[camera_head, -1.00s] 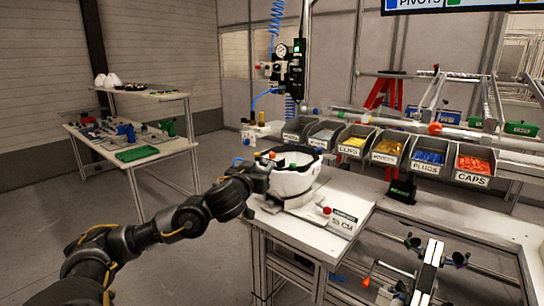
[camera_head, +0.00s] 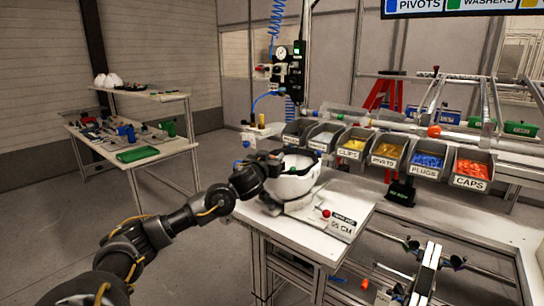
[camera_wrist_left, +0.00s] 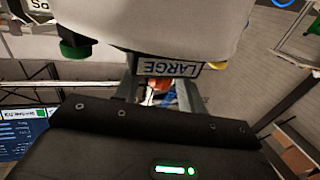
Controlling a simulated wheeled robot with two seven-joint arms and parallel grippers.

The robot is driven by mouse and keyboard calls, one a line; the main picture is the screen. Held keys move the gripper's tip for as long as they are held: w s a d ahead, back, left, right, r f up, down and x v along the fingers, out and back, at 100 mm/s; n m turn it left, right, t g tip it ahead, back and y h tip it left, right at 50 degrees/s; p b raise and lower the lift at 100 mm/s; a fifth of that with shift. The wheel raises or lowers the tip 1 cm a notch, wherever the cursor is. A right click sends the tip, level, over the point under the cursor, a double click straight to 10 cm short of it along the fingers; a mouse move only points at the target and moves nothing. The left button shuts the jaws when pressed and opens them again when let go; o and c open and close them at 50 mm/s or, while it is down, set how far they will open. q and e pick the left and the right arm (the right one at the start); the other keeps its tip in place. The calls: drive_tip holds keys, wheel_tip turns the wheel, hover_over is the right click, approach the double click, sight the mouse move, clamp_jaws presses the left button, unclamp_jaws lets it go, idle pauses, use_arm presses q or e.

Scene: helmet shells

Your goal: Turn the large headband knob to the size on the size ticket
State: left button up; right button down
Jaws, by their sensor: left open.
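The white helmet shell (camera_head: 293,183) sits open side up in a holder on the workbench. My left gripper (camera_head: 272,163) is open at the shell's left rear side, partly covering it. In the left wrist view the shell (camera_wrist_left: 160,25) fills the top. A LARGE label (camera_wrist_left: 172,68) shows between my left gripper's fingers (camera_wrist_left: 160,92), with a small orange-red part behind it. The large headband knob cannot be made out clearly. The size ticket (camera_head: 343,223) lies on the bench right of the shell and seems to read 55 CM. My right gripper is not in view.
A red button (camera_head: 326,213) is beside the ticket. Labelled bins, including yellow clips (camera_head: 352,143) and orange caps (camera_head: 472,170), line the bench's back. A green knob (camera_wrist_left: 75,48) sits near the shell at left. A side table (camera_head: 140,150) stands at far left.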

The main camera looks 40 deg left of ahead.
use_arm(q)
clamp_jaws()
drive_tip(key=shift+r+m+h+p, duration=0.15)
drive_tip(key=shift+m+h+p, duration=0.2)
drive_tip(key=shift+p, duration=0.4)
drive_tip(key=m+h+p, duration=0.1)
drive_tip(key=h+p, duration=0.1)
drive_tip(key=h, duration=0.1)
drive_tip(key=shift+m+t+p, duration=0.35)
drive_tip(key=shift+t, duration=0.05)
drive_tip(key=m+h+p, duration=0.1)
drive_tip(key=m+h, duration=0.1)
drive_tip(key=h, duration=0.1)
drive_tip(key=shift+m+h, duration=0.8)
drive_tip(key=shift+h, duration=0.75)
unclamp_jaws()
